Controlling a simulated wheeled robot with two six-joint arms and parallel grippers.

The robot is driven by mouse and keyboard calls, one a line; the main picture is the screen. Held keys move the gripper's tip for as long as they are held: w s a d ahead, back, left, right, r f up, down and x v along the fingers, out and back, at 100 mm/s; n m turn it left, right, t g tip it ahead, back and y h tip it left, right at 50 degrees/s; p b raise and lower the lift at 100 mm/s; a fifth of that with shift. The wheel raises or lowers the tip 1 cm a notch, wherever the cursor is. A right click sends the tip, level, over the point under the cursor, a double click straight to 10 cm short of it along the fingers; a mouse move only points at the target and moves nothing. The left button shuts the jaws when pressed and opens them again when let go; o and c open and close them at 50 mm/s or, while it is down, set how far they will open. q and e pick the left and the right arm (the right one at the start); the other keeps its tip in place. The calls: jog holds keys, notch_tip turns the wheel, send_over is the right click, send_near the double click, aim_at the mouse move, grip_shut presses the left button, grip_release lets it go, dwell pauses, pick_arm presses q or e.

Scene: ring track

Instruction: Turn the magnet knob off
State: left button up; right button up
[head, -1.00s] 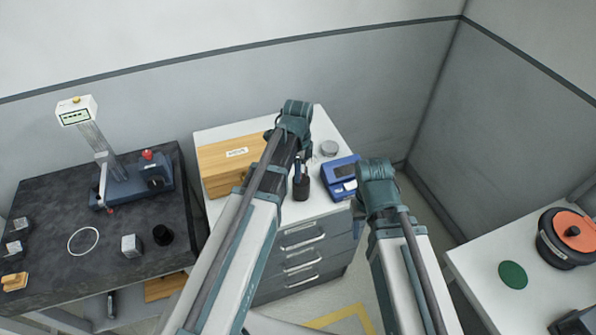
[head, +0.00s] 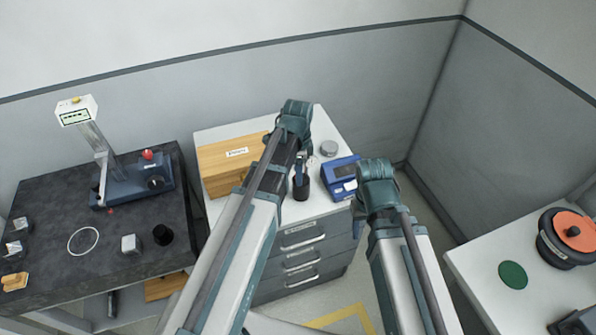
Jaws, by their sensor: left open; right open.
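A bench instrument with a blue base (head: 132,190) and an upright column stands on the dark table at left. A black knob (head: 155,183) sits on the front of its base, with a red button (head: 148,154) behind it. Which knob is the magnet knob I cannot tell for certain, and its setting is too small to read. My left arm reaches up over the white-topped cabinet, and my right arm ends right of it. Both arms are well to the right of the instrument.
A wire ring (head: 83,241) lies on the dark table (head: 60,195). An orange-topped pot (head: 566,239) stands on the right table.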

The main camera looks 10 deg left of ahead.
pick_arm(q)
jog(key=shift+r, duration=0.15)
notch_tip(320, 180, up, 14)
jog(key=p, duration=1.4)
jog(key=shift+f, duration=0.2)
jog(key=shift+f, duration=0.1)
jog(key=s+d+f+n+b, duration=0.5)
jog(key=s+f+b, duration=0.1)
jog(key=s, duration=0.1)
jog(key=s+d+f+n+y+b, duration=0.1)
jog(key=s+d+f+n+b, duration=0.3)
jog(key=s, duration=0.4)
notch_tip(320, 180, down, 2)
jog(key=n+b, duration=0.1)
jog(key=b, duration=0.1)
jog(key=shift+d+f+b, duration=0.2)
jog(key=shift+d+b, duration=0.2)
